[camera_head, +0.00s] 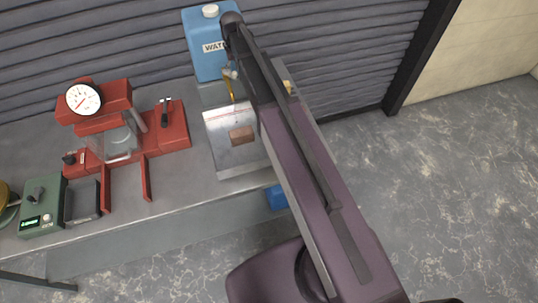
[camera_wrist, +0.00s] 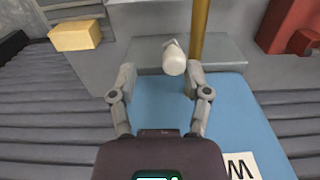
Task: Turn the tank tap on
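The blue water tank (camera_head: 206,55) with a white cap stands at the back of the bench, partly behind my arm. In the wrist view its blue face (camera_wrist: 240,115) fills the lower middle, with a label showing a "W". A pale, rounded tap part (camera_wrist: 174,60) sticks out from the tank. A brass rod (camera_wrist: 200,28) runs beside it; the rod also shows in the head view (camera_head: 230,89). My gripper (camera_wrist: 159,76) is open, with its two fingers apart. The tap part appears between them, nearer the right finger. Contact cannot be told.
A metal tray (camera_head: 230,163) with a brown block (camera_head: 242,135) lies before the tank. A red press with a gauge (camera_head: 84,99) and a green device (camera_head: 42,208) stand to the left. A yellow block (camera_wrist: 76,36) lies near the tank. Floor at right is clear.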

